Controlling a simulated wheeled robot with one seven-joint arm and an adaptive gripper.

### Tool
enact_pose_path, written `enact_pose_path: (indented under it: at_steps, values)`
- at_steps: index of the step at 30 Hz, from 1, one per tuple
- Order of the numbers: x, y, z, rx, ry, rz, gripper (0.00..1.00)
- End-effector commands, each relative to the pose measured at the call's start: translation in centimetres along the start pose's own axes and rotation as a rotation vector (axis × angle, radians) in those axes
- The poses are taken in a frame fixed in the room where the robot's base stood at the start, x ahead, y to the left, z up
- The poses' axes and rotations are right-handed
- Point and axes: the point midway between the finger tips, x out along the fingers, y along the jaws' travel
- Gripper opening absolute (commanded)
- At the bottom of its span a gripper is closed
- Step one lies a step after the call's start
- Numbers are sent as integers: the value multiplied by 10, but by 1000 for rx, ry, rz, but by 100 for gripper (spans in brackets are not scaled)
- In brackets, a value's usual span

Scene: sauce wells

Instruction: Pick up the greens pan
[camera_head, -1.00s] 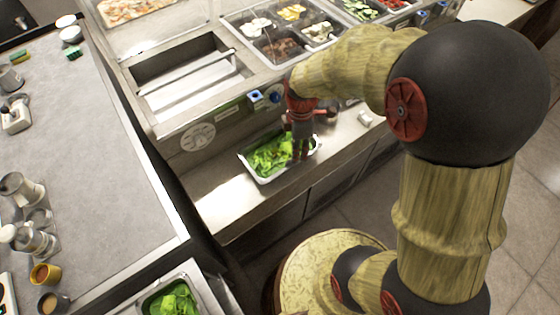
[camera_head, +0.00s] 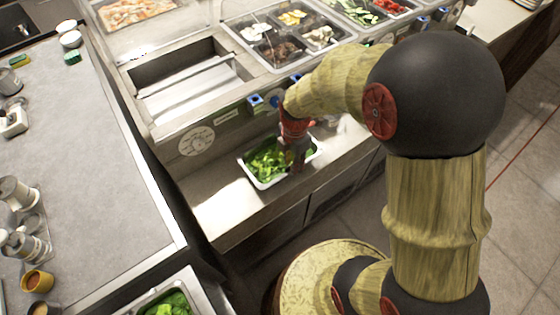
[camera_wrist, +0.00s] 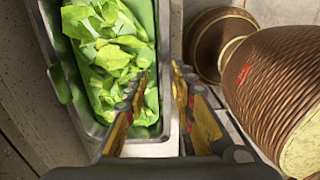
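The greens pan (camera_head: 248,172) is a metal pan of green leaves on the steel ledge in front of the sauce wells. It fills the left of the wrist view (camera_wrist: 172,40). My gripper (camera_head: 297,168) points down at the pan's right end in the head view. In the wrist view my gripper (camera_wrist: 160,76) is open, its left finger over the leaves and its right finger just outside the near rim. The pan wall lies between the fingers; contact is not clear. A second metal pan with greens (camera_head: 172,303) shows at the bottom edge.
Behind the ledge is the counter with an empty rectangular well (camera_head: 180,75) and a topping tray (camera_head: 285,35). A grey worktop (camera_head: 85,150) with shakers and cups is at left. The ledge left of the pan is clear.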

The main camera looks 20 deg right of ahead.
Motion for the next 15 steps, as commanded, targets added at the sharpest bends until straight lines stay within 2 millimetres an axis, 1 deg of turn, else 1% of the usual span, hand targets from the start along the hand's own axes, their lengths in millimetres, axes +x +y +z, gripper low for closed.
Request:
enact_pose_path:
  at_steps: [1,3,9,15]
  values:
    - [9,-1,0,1,1,-2,26]
    - [13,0,0,1,0,0,26]
    - [12,0,0,1,0,1,26]
    - [12,0,0,1,0,1,15]
